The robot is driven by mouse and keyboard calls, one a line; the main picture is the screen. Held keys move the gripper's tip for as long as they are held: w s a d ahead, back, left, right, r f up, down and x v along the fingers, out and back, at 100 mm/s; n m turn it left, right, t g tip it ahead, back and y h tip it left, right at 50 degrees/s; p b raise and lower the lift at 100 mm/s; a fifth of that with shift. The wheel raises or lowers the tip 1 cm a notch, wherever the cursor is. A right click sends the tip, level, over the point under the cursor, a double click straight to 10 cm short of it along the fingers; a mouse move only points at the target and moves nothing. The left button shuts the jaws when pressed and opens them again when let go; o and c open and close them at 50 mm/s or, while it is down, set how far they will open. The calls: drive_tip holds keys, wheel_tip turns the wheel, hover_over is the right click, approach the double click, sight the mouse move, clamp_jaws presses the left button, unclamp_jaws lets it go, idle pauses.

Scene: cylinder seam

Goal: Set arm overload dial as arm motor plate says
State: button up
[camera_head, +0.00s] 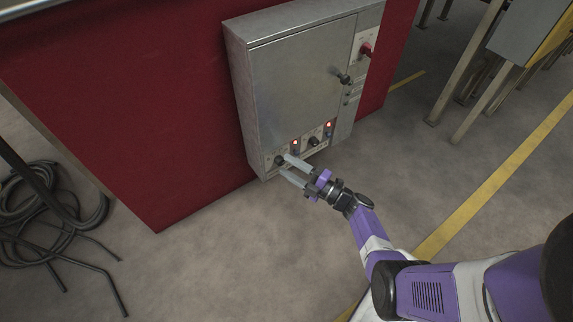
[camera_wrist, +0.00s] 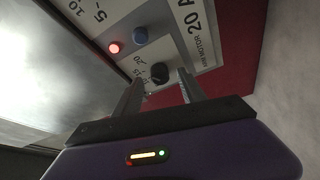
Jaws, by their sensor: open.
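A grey control cabinet (camera_head: 295,85) stands against a red panel, with a strip of dials and lamps along its lower front. My gripper (camera_head: 285,163) is open at the strip's left end, its fingers pointing at a black dial (camera_head: 279,160). In the wrist view this black dial (camera_wrist: 160,73) appears between the open fingertips (camera_wrist: 161,78); contact cannot be told. Scale numbers lie around it, partly hidden. A second black dial (camera_head: 313,141) sits further right.
The cabinet door has a black handle (camera_head: 342,77); a red switch (camera_head: 366,49) is at upper right. Black cables (camera_head: 45,200) lie at left. The floor before the cabinet is clear.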

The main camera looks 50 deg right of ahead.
drive_tip(key=s, duration=0.6)
drive_tip(key=shift+s+d+f+p, duration=0.2)
drive_tip(key=shift+d+f+p, duration=0.1)
drive_tip(key=shift+f+p, duration=0.1)
